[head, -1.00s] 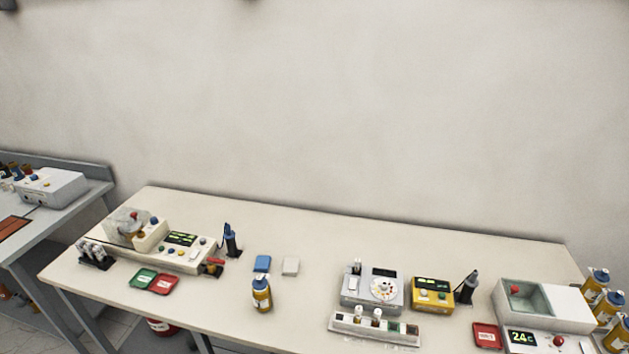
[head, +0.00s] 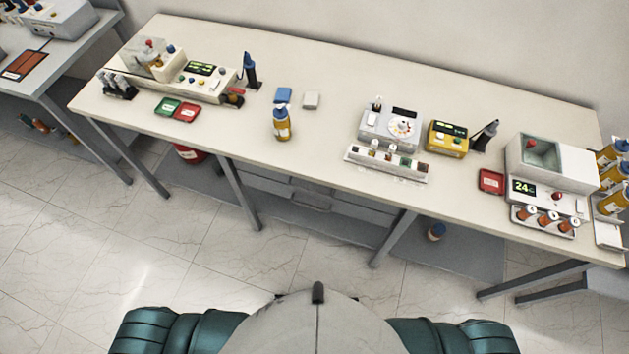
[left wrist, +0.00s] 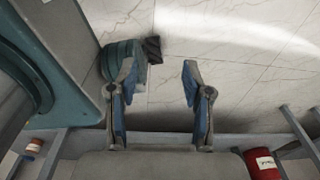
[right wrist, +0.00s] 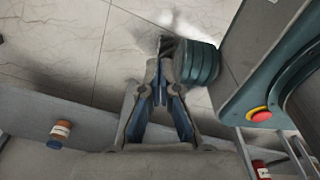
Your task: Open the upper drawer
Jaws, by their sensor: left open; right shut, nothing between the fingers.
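Under the long bench, a grey drawer unit (head: 345,216) shows in the head view, partly hidden by the bench top. A handle-like shape (head: 312,200) is near the middle of its front. The drawers look shut, but the fronts are dim and I cannot clearly separate upper from lower. My left gripper (left wrist: 158,72) is open and empty, with blue-lined fingers over the floor. My right gripper (right wrist: 159,65) is shut with nothing in it. Neither gripper shows in the head view, and neither touches the drawers as far as I can see.
The bench top (head: 330,155) carries several instruments, a yellow-and-blue bottle (head: 281,124) and red trays. Bench legs (head: 240,195) and (head: 392,238) flank the drawer area. A red container (head: 190,153) stands below at left, a small bottle (head: 436,232) at right. Floor in front is clear.

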